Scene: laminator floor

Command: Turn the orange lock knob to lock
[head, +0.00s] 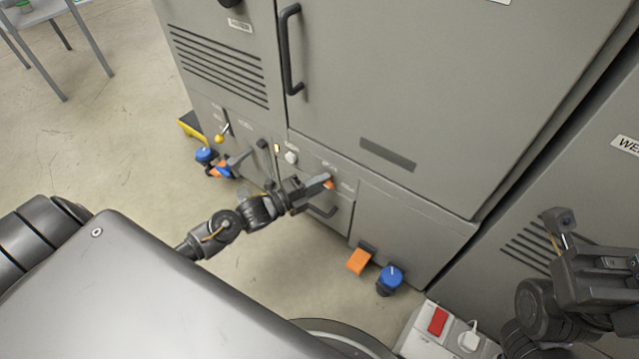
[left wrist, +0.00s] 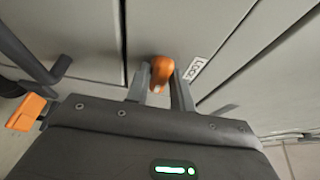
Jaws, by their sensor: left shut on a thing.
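The orange lock knob (left wrist: 161,70) is on the grey cabinet front, between the two fingers of my left gripper (left wrist: 160,90) in the left wrist view. A white label reading LOCK (left wrist: 195,68) is just right of it. In the head view, my left gripper (head: 322,182) is at the lower panel of the cabinet, shut on the knob (head: 329,184), which is mostly hidden by the fingers. My right gripper (head: 560,232) is in the air at the right, away from the knob; its jaw opening is not clear.
An orange lever (head: 360,260) and a blue knob (head: 390,278) sit low on the right. A power strip with a red switch (head: 438,320) lies on the floor. More blue and orange valves are at left.

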